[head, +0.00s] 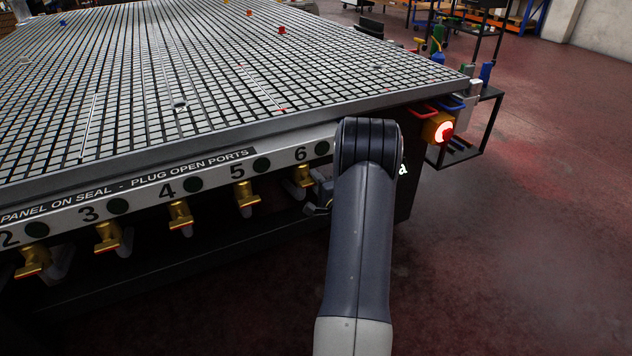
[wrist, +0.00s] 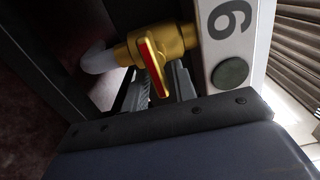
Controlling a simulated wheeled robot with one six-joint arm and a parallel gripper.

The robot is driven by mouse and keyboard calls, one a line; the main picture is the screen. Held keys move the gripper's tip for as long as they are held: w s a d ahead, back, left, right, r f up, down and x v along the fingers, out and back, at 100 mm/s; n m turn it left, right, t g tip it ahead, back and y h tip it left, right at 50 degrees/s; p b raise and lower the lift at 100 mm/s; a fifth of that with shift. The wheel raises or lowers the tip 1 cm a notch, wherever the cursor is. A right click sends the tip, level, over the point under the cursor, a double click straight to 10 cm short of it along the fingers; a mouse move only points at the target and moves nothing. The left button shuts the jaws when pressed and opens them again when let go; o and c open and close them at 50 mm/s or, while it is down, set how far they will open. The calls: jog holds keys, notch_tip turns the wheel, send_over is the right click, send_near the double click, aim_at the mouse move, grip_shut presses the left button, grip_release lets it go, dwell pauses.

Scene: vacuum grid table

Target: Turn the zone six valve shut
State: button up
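The zone six valve is a brass body (head: 303,176) below the number 6 on the table's front panel. In the wrist view its brass body (wrist: 176,42) joins a white hose at left, and its red lever (wrist: 153,66) slants across it, the free end pointing down. My gripper (head: 317,200) is just right of the valve in the head view, partly hidden by my arm. In the wrist view two dark ridged fingers (wrist: 156,88) appear apart, with the lever's free end over the gap between them. I cannot tell whether they touch it.
Similar brass valves sit in a row to the left, under number 5 (head: 247,196), 4 (head: 180,215) and lower numbers. The gridded tabletop (head: 150,75) overhangs them. A glowing red button on a yellow box (head: 438,128) is at the table's right corner. Open floor (head: 510,240) lies right.

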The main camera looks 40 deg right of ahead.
jog(key=shift+o, duration=0.5)
jog(key=p+v, duration=0.1)
jog(key=v, duration=0.9)
jog(key=shift+s, duration=0.4)
jog(key=b+x, duration=0.1)
jog(key=x, duration=0.9)
jog(key=shift+w, duration=0.4)
jog(key=shift+n, duration=0.3)
